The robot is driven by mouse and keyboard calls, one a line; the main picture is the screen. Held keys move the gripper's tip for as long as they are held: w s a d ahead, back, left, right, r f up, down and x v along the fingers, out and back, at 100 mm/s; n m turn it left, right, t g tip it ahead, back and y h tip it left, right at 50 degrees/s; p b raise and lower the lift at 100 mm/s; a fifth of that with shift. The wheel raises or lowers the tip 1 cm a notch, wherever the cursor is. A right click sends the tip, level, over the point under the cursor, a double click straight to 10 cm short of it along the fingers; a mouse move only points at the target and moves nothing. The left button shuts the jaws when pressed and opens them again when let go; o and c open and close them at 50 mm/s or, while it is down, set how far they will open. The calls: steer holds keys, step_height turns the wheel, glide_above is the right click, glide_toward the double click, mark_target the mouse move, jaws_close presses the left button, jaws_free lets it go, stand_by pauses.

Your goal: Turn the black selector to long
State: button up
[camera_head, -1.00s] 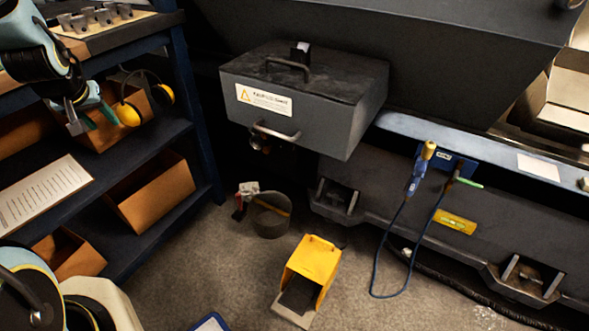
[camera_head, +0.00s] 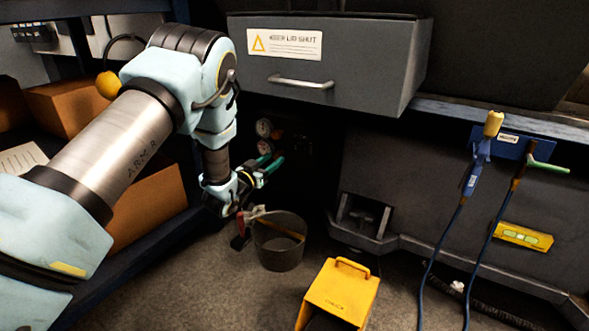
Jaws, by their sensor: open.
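My gripper (camera_head: 269,163) has green-tipped fingers. It is open and appears empty, in front of the dark space under the grey metal box. Two small round gauges (camera_head: 264,128) show just above the fingers, under the box. Dark fittings (camera_head: 301,147) sit in the shadow to the right of the gauges. I cannot make out the black selector or its marks for certain. It may be in that shadow or hidden behind my gripper.
The grey box (camera_head: 375,60) with a handle overhangs the gripper. A bucket (camera_head: 279,256) and yellow pedal (camera_head: 341,292) stand on the floor below. Blue cables (camera_head: 457,245) hang at the right. Shelves with brown boxes (camera_head: 150,205) are at the left.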

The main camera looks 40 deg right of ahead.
mark_target(296, 150)
steer(key=shift+m+g+h, duration=0.3)
steer(key=b+x, duration=0.1)
steer(key=x, duration=0.2)
steer(key=s+b+x, duration=0.1)
steer(key=x, duration=0.2)
steer(key=f+b+x, duration=0.1)
steer(key=x, duration=0.3)
steer(key=shift+s+d+f+b, duration=0.1)
steer(key=shift+s+d+b, duration=0.2)
steer(key=shift+s+b, duration=0.1)
steer(key=shift+w+d, duration=0.2)
steer(key=shift+d, duration=0.3)
jaws_close()
